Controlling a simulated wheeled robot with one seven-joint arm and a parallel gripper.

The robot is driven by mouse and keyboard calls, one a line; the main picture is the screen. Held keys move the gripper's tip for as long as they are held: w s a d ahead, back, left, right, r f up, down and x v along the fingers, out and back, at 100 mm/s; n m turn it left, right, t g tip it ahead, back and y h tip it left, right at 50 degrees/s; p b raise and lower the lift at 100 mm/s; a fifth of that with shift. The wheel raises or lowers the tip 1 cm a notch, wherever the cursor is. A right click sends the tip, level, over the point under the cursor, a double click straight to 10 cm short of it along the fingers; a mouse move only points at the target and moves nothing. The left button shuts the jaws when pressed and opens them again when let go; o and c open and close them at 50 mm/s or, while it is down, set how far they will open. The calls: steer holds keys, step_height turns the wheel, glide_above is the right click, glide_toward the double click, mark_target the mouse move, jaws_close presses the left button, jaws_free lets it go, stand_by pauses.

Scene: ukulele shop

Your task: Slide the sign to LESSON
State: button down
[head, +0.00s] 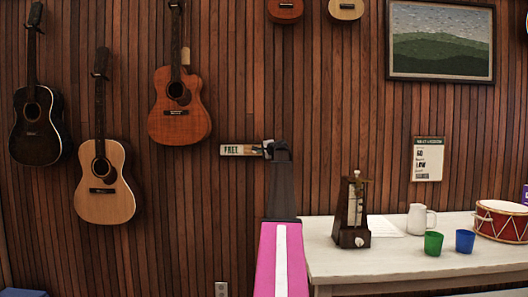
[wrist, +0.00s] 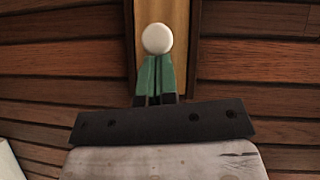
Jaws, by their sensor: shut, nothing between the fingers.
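The sign (head: 238,150) is a small horizontal strip on the wood-plank wall, left of the table, and the word FREE shows on it. Its right end is hidden behind my arm and gripper (head: 268,147). In the wrist view my green fingertips (wrist: 156,77) are closed together with nothing between them. A round white knob (wrist: 157,38) shows right at their tips, in front of a light wooden strip (wrist: 181,50). I cannot tell whether the fingers touch the knob. The word LESSON is not visible.
Several guitars hang on the wall to the left, the nearest to the sign being an orange-brown one (head: 180,115). A white table (head: 400,262) at right bears a metronome (head: 350,225), a pitcher, cups and a drum. The wall just around the sign is clear.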

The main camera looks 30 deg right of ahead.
steer(key=shift+a, duration=0.1)
steer(key=w+a, duration=0.2)
steer(key=a, duration=0.2)
steer(key=w+a, duration=0.3)
steer(key=a, duration=0.1)
steer(key=w+a, duration=0.2)
steer(key=a, duration=0.2)
steer(key=shift+w, duration=0.25)
